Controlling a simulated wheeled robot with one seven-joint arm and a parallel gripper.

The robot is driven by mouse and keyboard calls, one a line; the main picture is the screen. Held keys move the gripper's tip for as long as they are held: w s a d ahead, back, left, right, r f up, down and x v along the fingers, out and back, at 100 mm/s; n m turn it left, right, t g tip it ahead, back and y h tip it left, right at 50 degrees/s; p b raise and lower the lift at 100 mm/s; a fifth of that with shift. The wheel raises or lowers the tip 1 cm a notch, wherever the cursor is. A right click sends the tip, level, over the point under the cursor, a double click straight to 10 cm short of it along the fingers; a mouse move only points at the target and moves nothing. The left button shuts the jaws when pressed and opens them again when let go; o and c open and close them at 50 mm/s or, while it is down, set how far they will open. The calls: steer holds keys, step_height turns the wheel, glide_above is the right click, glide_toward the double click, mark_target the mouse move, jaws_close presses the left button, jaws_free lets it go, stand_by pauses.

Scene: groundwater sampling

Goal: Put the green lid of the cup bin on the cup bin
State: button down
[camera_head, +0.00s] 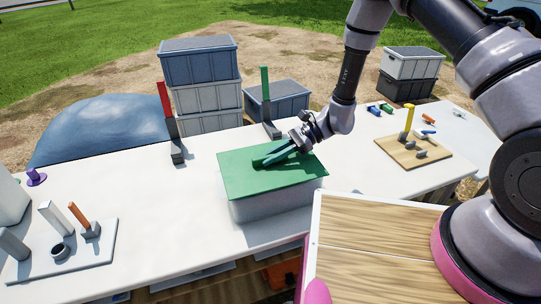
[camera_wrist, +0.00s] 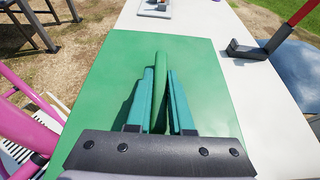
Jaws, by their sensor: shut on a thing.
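The green lid (camera_head: 300,174) lies flat over the top of the cup bin (camera_head: 270,204), a pale translucent box on the white table. From the head view the lid looks about level and lined up with the bin's rim, though I cannot tell whether it is fully seated. My gripper (camera_head: 277,155) is shut on the lid's raised green handle. In the wrist view my gripper's teal fingers (camera_wrist: 160,97) press on both sides of the handle, and the lid (camera_wrist: 105,105) fills the middle. The bin is hidden under the lid there.
A red-handled tool (camera_head: 167,115) and a green-handled tool (camera_head: 266,100) stand upright behind the bin. A wooden board (camera_head: 400,150) with a yellow-handled item is on the right. A tray (camera_head: 88,258) with tools is on the left. The table (camera_head: 165,200) left of the bin is clear.

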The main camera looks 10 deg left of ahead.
steer(key=shift+f, duration=0.75)
steer(key=c, duration=0.7)
jaws_free()
steer(key=shift+c, duration=0.2)
steer(key=v, duration=1)
steer(key=shift+w+d+r, duration=0.1)
steer(key=shift+w+d, duration=0.05)
steer(key=shift+d, duration=0.25)
steer(key=shift+r, duration=0.1)
steer(key=d+r+n+t+h, duration=0.1)
steer(key=d+r+n, duration=0.1)
steer(key=d+r, duration=0.35)
steer(key=w+d+r+n+t+h, duration=0.1)
steer(key=d+r+t+h, duration=0.1)
steer(key=r, duration=0.7)
steer(key=d+r+n+t+h, duration=0.15)
steer(key=d+r, duration=0.25)
steer(key=r, duration=0.4)
steer(key=s+d+r+n+t+h, duration=0.1)
steer(key=s+d+r+t+h, duration=0.1)
steer(key=s+d+r+t, duration=0.3)
steer(key=s+d+r+n+t+h, duration=0.2)
steer(key=s+d+r, duration=0.4)
steer(key=d+r, duration=0.6)
steer(key=r+t+h, duration=0.1)
steer(key=t, duration=0.1)
steer(key=shift+s+d+t, duration=0.35)
steer(key=shift+d, duration=0.05)
